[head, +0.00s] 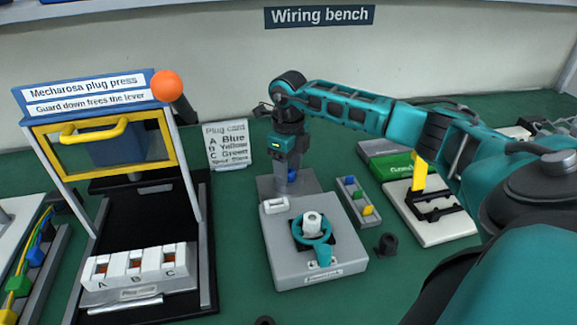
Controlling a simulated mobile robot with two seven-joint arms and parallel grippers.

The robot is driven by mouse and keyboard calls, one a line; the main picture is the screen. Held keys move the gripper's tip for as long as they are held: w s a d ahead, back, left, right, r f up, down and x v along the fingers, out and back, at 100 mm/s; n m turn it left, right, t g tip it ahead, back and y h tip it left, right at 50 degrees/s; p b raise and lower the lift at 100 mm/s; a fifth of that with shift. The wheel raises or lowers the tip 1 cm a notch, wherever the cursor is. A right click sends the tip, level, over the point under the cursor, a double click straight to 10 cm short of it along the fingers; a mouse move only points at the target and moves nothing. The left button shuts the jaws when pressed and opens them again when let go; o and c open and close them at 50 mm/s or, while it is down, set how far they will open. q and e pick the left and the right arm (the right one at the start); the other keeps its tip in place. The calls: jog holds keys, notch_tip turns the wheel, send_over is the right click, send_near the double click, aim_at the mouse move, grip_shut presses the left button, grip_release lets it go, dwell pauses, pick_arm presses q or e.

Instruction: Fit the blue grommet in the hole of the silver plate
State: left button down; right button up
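The silver plate (309,184) lies behind the white and grey hub motor stand, near the bench middle. My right gripper (290,180) points down over this plate. It looks shut on a small blue grommet (292,176) that shows between its fingertips, low over the plate. The fingers and the grommet hide the hole, so I cannot tell whether the grommet touches it. My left gripper is out of view.
The motor stand (330,268) with a teal ring is just in front. A tray (345,188) of coloured parts and a black knob (387,244) are to the right. The plug press (98,90) stands left; a card (227,145) stands behind.

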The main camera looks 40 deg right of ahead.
jog(key=shift+o, duration=0.4)
jog(key=shift+r, duration=0.1)
notch_tip(320, 180, up, 13)
jog(key=p, duration=0.1)
jog(key=shift+s+f, duration=0.1)
jog(key=shift+f, duration=0.1)
